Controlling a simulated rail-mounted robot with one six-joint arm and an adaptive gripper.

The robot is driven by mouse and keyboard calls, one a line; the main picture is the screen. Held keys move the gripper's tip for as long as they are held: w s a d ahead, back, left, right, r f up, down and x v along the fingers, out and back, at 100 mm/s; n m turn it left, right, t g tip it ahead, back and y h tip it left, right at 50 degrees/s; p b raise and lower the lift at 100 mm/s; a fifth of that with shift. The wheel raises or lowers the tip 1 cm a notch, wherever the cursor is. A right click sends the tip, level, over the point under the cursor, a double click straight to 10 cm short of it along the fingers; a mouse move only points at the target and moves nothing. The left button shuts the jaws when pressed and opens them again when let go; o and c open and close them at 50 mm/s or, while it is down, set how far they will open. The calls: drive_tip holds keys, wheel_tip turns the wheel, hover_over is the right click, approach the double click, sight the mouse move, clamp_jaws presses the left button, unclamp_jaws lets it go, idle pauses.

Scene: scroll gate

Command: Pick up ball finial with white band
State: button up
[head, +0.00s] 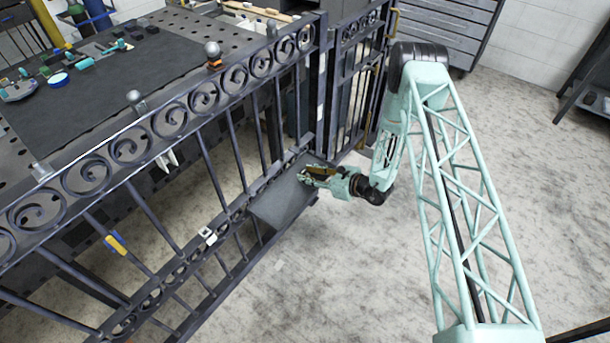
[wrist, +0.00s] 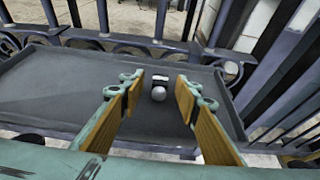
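The ball finial with white band (wrist: 158,94) lies in a grey tray (wrist: 60,85) in the wrist view. Its grey ball faces me, and a white part shows just behind it. My gripper (wrist: 159,84) is open, with one wood-padded finger on each side of the finial and visible gaps between. In the head view my gripper (head: 304,176) is over the right end of the tray (head: 275,212). I cannot make out the finial there.
The dark scroll gate (head: 205,98) stands along the tray. A workbench (head: 110,95) with tools is behind. Open concrete floor (head: 360,270) lies in front.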

drive_tip(key=shift+c, duration=0.4)
drive_tip(key=c, duration=0.9)
drive_tip(key=shift+r, duration=0.15)
drive_tip(key=shift+r, duration=0.4)
wheel_tip(320, 180, up, 3)
drive_tip(key=shift+f+p, duration=0.1)
drive_tip(key=shift+p, duration=0.55)
drive_tip(key=s+d+r+p, duration=0.1)
drive_tip(key=s+d, duration=0.3)
drive_tip(key=s, duration=1.1)
drive_tip(key=shift+s+d+p, duration=0.2)
drive_tip(key=shift+p, duration=0.5)
drive_tip(key=shift+r, duration=0.1)
